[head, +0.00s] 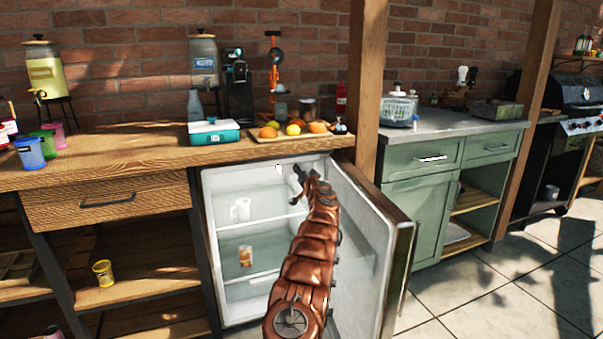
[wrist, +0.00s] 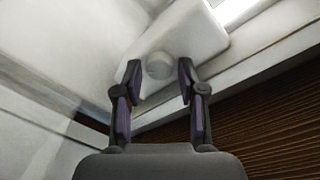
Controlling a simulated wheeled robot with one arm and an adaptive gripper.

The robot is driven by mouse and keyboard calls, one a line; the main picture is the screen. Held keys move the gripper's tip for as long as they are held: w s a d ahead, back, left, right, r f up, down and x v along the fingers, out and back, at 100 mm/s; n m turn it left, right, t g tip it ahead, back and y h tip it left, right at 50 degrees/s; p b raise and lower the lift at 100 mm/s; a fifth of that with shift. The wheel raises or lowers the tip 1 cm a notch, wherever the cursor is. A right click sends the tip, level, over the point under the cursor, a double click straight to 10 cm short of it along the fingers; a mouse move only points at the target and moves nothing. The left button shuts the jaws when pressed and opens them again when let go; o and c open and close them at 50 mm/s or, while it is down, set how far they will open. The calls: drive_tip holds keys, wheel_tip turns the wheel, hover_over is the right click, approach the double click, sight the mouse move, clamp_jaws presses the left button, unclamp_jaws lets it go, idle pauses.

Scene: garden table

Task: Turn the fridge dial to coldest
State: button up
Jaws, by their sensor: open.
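The small fridge (head: 218,198) under the wooden counter stands with its door (head: 385,235) swung open to the right. In the wrist view, the round whitish dial (wrist: 159,65) sits on a pale housing (wrist: 195,35) inside the fridge. My gripper (wrist: 159,72) is open, with one finger on either side of the dial; I cannot tell whether they touch it. In the head view, my gripper (head: 297,172) is small near the top of the fridge interior, and the dial is not clear there. No setting marks on the dial are readable.
A white mug (head: 240,209) and a glass with amber contents (head: 245,256) stand on the fridge shelves. The open door is close to the right of my arm. A tray of fruit (head: 262,138) and a teal box (head: 214,133) are on the counter above.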

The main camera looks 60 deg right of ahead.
idle(0.3)
clamp_jaws()
drive_tip(key=shift+m, duration=0.3)
drive_tip(key=m+y+p, duration=0.1)
drive_tip(key=m+p, duration=0.3)
drive_tip(key=m, duration=0.6)
drive_tip(key=shift+s+d, duration=0.1)
idle(0.3)
drive_tip(key=shift+m, duration=0.3)
idle(0.3)
unclamp_jaws()
